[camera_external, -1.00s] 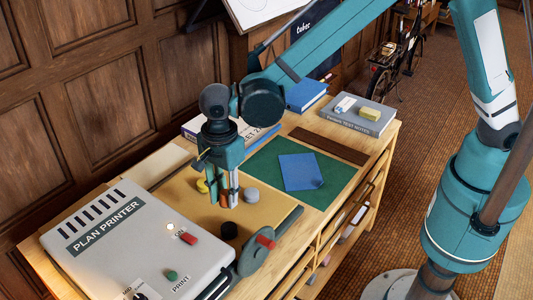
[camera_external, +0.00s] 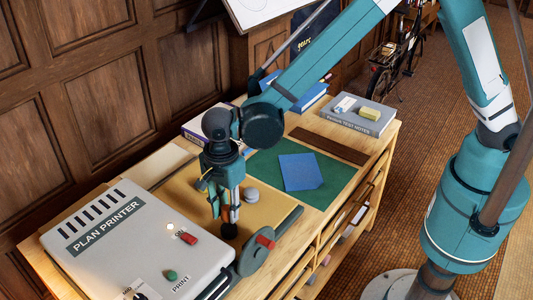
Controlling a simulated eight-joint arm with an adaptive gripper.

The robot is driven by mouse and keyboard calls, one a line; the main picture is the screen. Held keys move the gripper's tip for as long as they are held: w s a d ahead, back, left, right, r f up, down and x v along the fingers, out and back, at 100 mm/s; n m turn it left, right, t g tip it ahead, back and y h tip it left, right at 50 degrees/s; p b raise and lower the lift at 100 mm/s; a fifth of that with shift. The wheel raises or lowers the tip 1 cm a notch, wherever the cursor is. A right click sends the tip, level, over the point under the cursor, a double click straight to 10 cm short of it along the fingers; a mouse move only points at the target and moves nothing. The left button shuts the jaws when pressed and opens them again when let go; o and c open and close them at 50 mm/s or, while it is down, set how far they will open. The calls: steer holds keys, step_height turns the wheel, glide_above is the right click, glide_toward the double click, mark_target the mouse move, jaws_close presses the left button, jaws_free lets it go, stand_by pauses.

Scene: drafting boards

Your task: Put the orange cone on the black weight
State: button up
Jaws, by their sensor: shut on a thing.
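My gripper (camera_external: 225,213) points down over the tan mat, with its fingertips just above the black weight (camera_external: 230,231). The black weight is a short dark cylinder near the printer's right edge. The orange cone is hardly visible now, hidden between my fingers; a second earlier, orange showed between them. My gripper is shut on it. I cannot tell whether the cone touches the weight.
A grey weight (camera_external: 251,195) stands right of my gripper. The green mat (camera_external: 262,170) holds blue paper (camera_external: 300,172).

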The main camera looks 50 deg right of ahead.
mark_target(228, 219)
steer(key=shift+f, duration=1.85)
steer(key=shift+f, duration=0.2)
steer(key=o, duration=0.9)
steer(key=shift+r, duration=0.2)
step_height(228, 219, up, 12)
